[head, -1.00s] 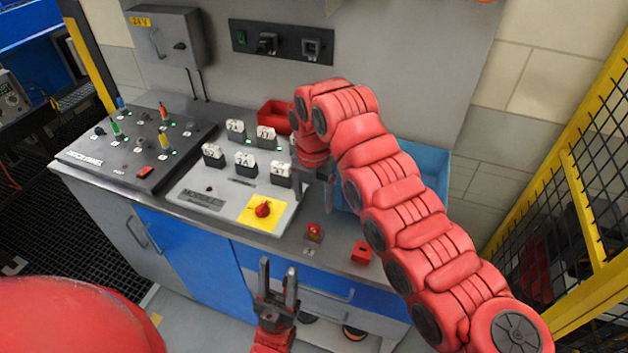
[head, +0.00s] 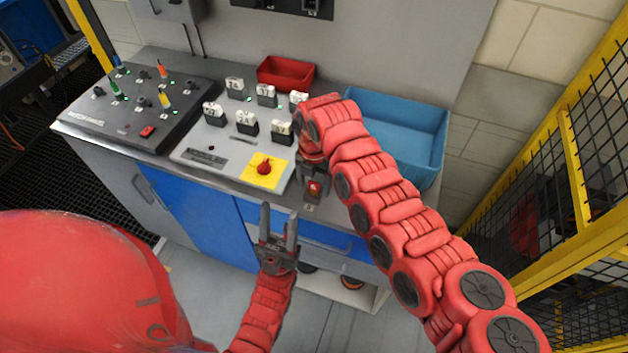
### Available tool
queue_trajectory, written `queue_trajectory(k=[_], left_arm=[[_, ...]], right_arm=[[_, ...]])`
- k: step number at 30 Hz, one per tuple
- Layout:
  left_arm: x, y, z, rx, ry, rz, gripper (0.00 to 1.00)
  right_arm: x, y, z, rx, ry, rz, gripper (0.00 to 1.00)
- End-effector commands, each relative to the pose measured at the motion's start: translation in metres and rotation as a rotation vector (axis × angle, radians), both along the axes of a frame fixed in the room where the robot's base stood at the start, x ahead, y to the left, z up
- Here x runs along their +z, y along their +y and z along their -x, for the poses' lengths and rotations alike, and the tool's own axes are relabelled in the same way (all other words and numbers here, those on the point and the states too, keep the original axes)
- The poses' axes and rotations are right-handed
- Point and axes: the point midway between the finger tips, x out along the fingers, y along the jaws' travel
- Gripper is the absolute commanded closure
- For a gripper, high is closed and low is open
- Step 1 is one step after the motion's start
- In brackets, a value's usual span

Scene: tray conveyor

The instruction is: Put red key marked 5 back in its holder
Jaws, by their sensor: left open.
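A small red piece (head: 314,187), which may be the red key, stands upright at the counter's front edge, above a small light label (head: 311,208). No number on it can be read. My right gripper (head: 314,178) points down around or just above this piece, partly covered by its own arm. I cannot tell whether its fingers are touching the piece. My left gripper (head: 279,215) is open and empty, its fingers pointing up in front of the cabinet, below the counter edge. No holder can be made out with certainty.
A grey module panel (head: 207,160) has several white-topped blocks and a red knob (head: 264,168) on a yellow plate. A switch panel (head: 110,118) is at left. A red bin (head: 286,72) and a blue bin (head: 405,105) stand behind. A yellow-framed fence (head: 575,150) bounds the right.

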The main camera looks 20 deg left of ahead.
Motion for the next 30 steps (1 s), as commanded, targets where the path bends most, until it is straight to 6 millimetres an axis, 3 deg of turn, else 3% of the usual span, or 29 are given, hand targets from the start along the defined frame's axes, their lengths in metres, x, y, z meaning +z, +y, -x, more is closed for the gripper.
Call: queue_trajectory(k=[2,12,30], left_arm=[[0.0,0.0,0.0,0.0,0.0,0.0,0.53],[0.0,0.0,0.0,0.0,0.0,0.0,0.53],[0.001,0.0,0.0,0.0,0.0,0.0,0.53]], right_arm=[[0.0,0.0,0.0,0.0,0.0,0.0,0.39],[0.0,0.0,0.0,0.0,0.0,0.0,1.0],[0.012,0.0,0.0,-0.001,0.001,0.0,1.0]])
